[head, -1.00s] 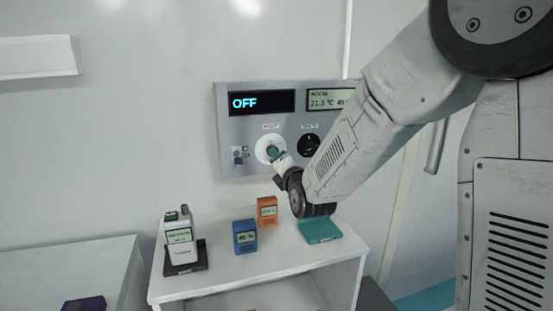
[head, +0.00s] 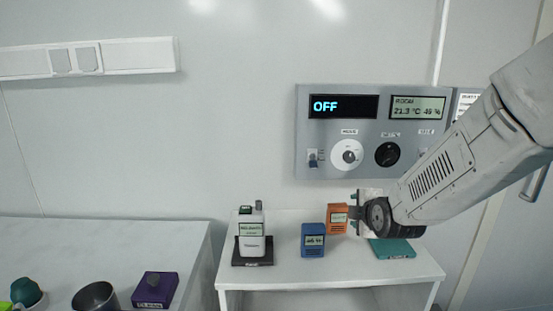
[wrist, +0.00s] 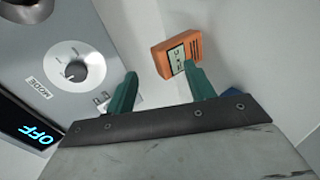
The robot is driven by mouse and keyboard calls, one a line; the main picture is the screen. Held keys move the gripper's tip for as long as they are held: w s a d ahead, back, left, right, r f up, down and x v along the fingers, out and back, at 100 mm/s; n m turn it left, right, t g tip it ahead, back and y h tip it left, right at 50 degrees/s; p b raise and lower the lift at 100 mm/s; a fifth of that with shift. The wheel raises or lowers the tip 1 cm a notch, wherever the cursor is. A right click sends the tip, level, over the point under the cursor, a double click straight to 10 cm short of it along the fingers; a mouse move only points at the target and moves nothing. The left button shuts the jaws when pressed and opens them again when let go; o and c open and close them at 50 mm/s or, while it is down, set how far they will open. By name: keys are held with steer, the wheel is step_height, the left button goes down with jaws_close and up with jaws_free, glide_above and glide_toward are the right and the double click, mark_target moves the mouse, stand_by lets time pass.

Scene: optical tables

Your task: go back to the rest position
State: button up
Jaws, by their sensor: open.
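My gripper (head: 360,214) is at the end of my arm, low in front of the wall panel (head: 345,170), at the right of the orange device (head: 338,218). In the wrist view its two teal fingers (wrist: 160,75) stand apart with nothing between them. The orange device (wrist: 178,54) shows past the right fingertip, and I cannot tell how far off it is. The white mode dial (head: 347,155) is clear of the gripper, and the panel display (head: 343,106) reads OFF.
The small white shelf (head: 290,277) below the panel also holds a blue device (head: 313,240), a white handheld meter (head: 251,235) on a dark stand and a teal flat box (head: 392,248).

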steer(key=s+d+f+m+g, duration=0.1)
steer(key=s+m+g, duration=0.8)
steer(key=s, duration=0.7)
steer(key=s+d+r+m+g, duration=0.1)
steer(key=s+r+m, duration=0.3)
steer(key=s, duration=0.6)
steer(key=s+d+r+m, duration=0.2)
steer(key=s+r+m, duration=0.2)
steer(key=s, duration=0.6)
steer(key=shift+s+m+g, duration=0.3)
steer(key=shift+m+g, duration=0.1)
